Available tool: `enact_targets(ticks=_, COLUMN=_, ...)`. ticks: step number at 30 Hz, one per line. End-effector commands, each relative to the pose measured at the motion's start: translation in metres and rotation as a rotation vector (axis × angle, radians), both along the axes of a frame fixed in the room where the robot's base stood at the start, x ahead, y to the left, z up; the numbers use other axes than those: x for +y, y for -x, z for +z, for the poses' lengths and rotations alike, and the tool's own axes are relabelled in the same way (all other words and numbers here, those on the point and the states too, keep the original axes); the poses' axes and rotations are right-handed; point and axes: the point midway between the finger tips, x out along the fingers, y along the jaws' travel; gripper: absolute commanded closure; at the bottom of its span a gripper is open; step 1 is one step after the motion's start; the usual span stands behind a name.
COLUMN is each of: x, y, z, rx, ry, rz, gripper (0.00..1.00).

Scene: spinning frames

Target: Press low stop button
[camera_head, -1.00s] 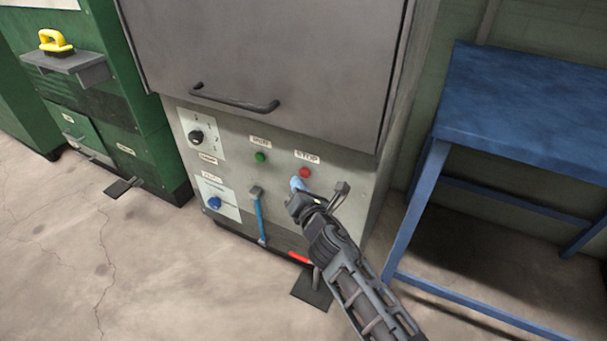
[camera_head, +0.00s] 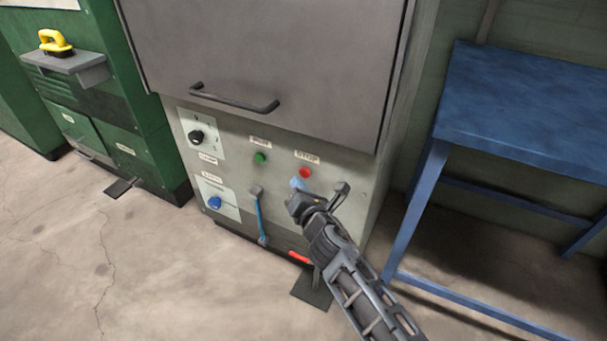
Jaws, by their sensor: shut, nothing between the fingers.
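The red stop button (camera_head: 305,173) sits on the lower grey panel of the cabinet, under a small label reading STOP (camera_head: 307,157). My gripper (camera_head: 298,184) is shut and empty, with its light-blue fingertips just below the red button in the picture. I cannot tell whether the fingertips touch the button or the panel. The button's face is mostly visible above the fingertips. My arm comes in from the lower right and hides part of the panel's lower right.
A green button (camera_head: 260,157), a black knob (camera_head: 196,137), a blue knob (camera_head: 214,202) and a blue-handled lever (camera_head: 261,220) are on the same panel. A door handle (camera_head: 235,100) juts out above. A red pedal (camera_head: 299,257) is low down. A blue table (camera_head: 530,110) stands right.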

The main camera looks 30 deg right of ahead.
Motion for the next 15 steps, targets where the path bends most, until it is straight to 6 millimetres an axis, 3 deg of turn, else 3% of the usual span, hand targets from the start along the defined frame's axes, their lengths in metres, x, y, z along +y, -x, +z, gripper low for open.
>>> enact_targets(ticks=15, x=-0.0069, y=-0.0050, z=0.0006, rx=-0.001, ry=0.000, rz=-0.001, gripper=1.00)
